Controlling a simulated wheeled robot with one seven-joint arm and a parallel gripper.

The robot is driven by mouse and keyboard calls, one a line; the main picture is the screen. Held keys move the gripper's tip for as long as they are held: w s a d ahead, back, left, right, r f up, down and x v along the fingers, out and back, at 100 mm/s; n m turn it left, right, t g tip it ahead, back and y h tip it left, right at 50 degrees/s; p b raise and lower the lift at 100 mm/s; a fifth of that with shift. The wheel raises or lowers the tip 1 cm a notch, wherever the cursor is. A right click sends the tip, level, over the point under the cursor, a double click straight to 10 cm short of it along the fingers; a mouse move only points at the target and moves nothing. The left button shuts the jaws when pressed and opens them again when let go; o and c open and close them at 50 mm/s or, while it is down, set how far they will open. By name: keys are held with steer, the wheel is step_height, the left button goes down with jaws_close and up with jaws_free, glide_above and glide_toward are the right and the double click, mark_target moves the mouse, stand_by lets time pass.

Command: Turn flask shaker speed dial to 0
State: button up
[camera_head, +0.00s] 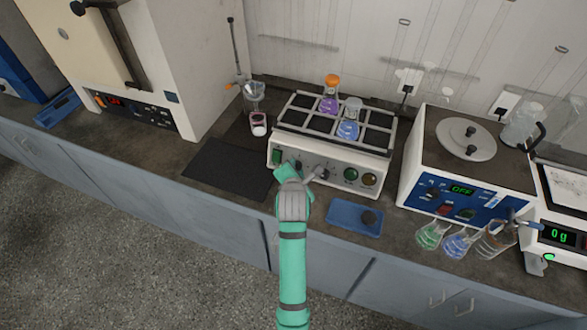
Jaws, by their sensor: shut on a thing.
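The flask shaker (340,157) stands on the bench in the middle of the head view, with a green switch, dark dials and round green and amber lights on its front panel. My gripper (311,171) is at the panel, left of the lights. It is shut on a dark dial (325,174), which I take to be the speed dial. The gripper partly covers the panel, and the dial's markings and pointer are too small to read. An orange-capped flask with purple liquid (329,103) and a flask with blue liquid (348,128) stand in the shaker's top rack.
A blue tray (341,220) with a dark round object lies right of my gripper, near the bench edge. A black mat (228,168) lies to the left.

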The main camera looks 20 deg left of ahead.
steer(key=shift+w+d+r, duration=0.1)
steer(key=shift+r, duration=0.05)
steer(key=o, duration=1)
steer(key=v, duration=1)
steer(key=shift+s+d+r, duration=0.1)
steer(key=shift+s, duration=0.2)
steer(key=shift+s, duration=0.1)
